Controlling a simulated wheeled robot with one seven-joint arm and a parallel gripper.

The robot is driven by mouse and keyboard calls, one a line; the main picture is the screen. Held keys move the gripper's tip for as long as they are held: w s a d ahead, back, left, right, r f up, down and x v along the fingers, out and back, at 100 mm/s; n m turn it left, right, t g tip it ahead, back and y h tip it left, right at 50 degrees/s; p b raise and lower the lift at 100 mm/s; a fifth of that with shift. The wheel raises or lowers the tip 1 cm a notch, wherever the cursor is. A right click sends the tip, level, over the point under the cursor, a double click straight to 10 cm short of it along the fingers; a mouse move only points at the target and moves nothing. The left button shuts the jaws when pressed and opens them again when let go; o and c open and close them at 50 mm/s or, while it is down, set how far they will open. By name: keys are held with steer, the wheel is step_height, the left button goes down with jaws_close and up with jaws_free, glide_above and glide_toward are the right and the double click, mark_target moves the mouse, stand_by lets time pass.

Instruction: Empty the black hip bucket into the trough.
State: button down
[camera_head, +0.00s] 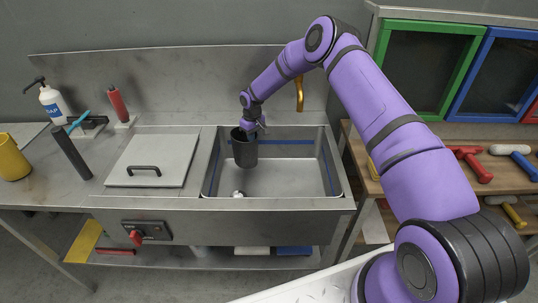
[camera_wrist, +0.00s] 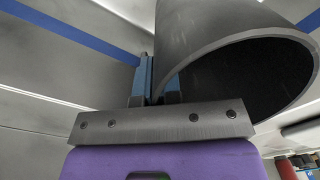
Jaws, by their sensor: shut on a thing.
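The black hip bucket (camera_head: 245,155) is in the left part of the steel trough (camera_head: 290,180), its dark mouth facing up and its body close to upright. My gripper (camera_head: 256,128) is at the bucket's upper right edge, shut on its wall. In the wrist view the bucket (camera_wrist: 215,25) fills the upper right, with its rim and dark inside showing. The gripper's blue fingers (camera_wrist: 152,82) pinch the wall near the rim. I cannot see any contents in the bucket, nor tell whether its base touches the trough floor.
A small white and dark thing (camera_head: 238,194) lies at the trough's front. A grey lid with a black handle (camera_head: 145,170) lies left of the trough. A wooden shelf with tools (camera_head: 470,163) is right.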

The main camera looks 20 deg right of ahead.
steer(key=shift+s+a, duration=0.2)
steer(key=shift+a, duration=0.15)
steer(key=shift+s+d+r, duration=0.1)
steer(key=shift+s, duration=0.05)
